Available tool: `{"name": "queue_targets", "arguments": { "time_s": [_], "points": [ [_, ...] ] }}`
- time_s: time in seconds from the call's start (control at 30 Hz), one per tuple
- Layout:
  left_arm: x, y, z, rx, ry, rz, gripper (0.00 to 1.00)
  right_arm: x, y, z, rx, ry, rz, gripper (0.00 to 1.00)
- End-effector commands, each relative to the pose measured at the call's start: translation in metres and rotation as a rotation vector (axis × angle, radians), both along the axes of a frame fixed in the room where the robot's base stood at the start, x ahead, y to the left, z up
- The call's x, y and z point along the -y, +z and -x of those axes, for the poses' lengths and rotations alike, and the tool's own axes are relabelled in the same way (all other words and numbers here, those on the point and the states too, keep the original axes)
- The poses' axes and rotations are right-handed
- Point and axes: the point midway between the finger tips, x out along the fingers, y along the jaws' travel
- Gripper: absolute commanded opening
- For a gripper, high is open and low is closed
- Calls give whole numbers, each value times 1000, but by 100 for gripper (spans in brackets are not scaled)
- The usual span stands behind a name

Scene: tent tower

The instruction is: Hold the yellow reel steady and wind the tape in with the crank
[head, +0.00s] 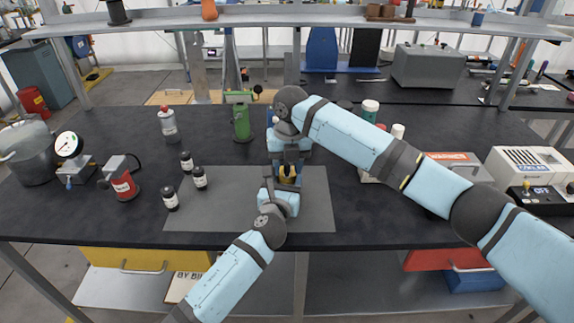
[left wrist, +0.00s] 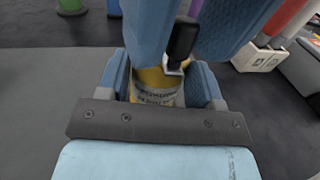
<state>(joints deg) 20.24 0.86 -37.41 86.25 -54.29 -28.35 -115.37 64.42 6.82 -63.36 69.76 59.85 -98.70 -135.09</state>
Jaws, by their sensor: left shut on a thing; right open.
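The yellow reel (head: 288,170) stands on the grey mat (head: 240,215), mostly hidden between my two grippers. In the left wrist view the reel (left wrist: 150,80) has a printed pale band (left wrist: 157,98). My left gripper (left wrist: 160,85) is shut on it, a blue finger on each side. The crank's black handle (left wrist: 183,40) stands up above the reel from a small metal arm (left wrist: 176,68). My right gripper (head: 290,158) comes from above and behind. Its blue fingers are open on both sides of the handle; whether either touches it I cannot tell.
Several dark bottles (head: 200,178) stand at the mat's left. White-capped containers (head: 370,110) are behind my right arm. The mat's front and right side are clear.

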Motion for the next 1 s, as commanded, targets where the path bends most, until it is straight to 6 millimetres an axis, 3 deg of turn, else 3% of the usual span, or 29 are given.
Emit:
{"name": "queue_targets", "arguments": {
  "time_s": [0.03, 0.27, 0.43, 0.47, 0.77, 1.0],
  "points": [
    [0, -8, 1, -13, 0, -3, 20, 0, -2, 0, 0, 0, 0, 43],
    [0, -8, 1, -13, 0, -3, 20, 0, -2, 0, 0, 0, 0, 41],
    [0, -8, 1, -13, 0, -3, 20, 0, -2, 0, 0, 0, 0, 2],
    [0, -8, 1, -13, 0, -3, 20, 0, -2, 0, 0, 0, 0, 0],
    [0, -8, 1, -13, 1, -3, 20, -1, -1, 0, -1, -23, 3, 0],
    [0, -8, 1, -12, 1, -3, 20, -6, -1, -1, -6, -137, 17, 0]
  ]
}}
